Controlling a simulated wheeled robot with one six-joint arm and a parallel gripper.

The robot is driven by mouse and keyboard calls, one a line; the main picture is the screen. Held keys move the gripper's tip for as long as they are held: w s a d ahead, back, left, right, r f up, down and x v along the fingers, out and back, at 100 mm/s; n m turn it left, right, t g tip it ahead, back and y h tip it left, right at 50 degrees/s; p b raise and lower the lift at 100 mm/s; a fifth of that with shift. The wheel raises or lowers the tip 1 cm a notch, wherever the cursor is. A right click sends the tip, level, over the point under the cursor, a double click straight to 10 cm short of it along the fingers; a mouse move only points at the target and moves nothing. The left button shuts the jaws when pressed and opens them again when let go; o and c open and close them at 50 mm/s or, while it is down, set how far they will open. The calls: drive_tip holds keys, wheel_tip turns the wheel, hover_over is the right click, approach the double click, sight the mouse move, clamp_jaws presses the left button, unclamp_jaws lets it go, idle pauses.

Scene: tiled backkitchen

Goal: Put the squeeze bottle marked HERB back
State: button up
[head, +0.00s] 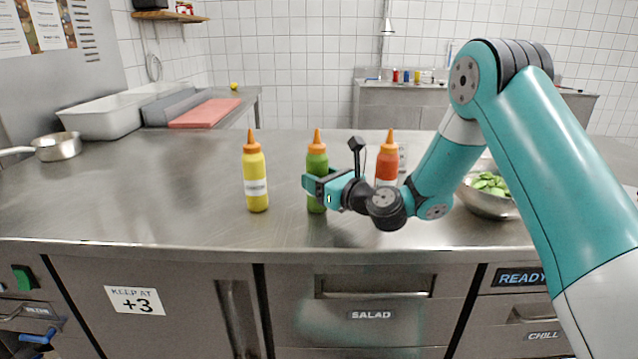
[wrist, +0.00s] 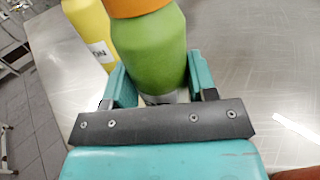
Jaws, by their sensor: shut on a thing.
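The green squeeze bottle (head: 317,162) with an orange cap stands upright on the steel counter, between a yellow bottle (head: 255,175) and a red-orange bottle (head: 387,160). My gripper (head: 317,186) is shut on the green bottle's lower body. In the wrist view the green bottle (wrist: 152,50) sits between my two teal fingers (wrist: 154,88). Its label is mostly hidden behind the gripper, so I cannot read HERB on it. I cannot tell whether its base touches the counter.
A steel bowl of green leaves (head: 489,203) stands to the right, partly behind my arm. The counter (head: 150,195) left of the yellow bottle is clear.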

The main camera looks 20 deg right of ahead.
drive_tip(key=shift+f, duration=0.1)
drive_tip(key=o, duration=0.6)
